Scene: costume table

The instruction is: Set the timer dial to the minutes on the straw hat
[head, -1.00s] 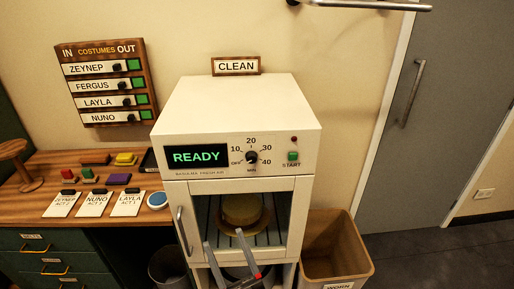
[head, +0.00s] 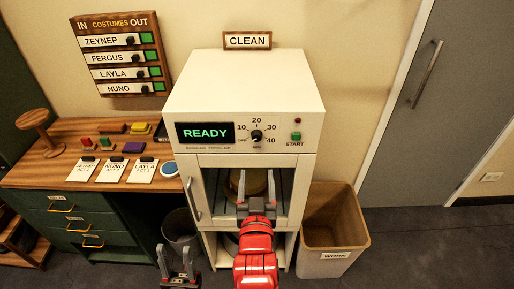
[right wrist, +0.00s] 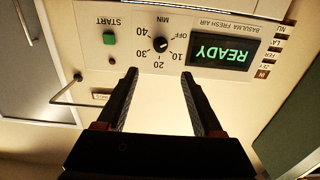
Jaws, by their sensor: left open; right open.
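The timer dial (head: 256,136) is a black knob on the white cabinet's front panel, among the marks OFF, 10, 20, 30 and 40. It also shows upside down in the right wrist view (right wrist: 160,45); its pointer is too small to read surely. The straw hat (head: 256,181) is inside the cabinet, partly hidden behind my right gripper; no minutes are readable on it. My right gripper (head: 256,188) is open and empty, in front of the cabinet and below the dial in the picture. My left gripper (head: 176,258) is open and empty, low at the left.
The display (head: 205,133) reads READY. A green START button (head: 296,136) is right of the dial. The cabinet handle (head: 193,200) is at its left edge. A brown bin (head: 335,222) stands right, a grey bin (head: 181,232) left. The wooden desk (head: 40,173) holds cards.

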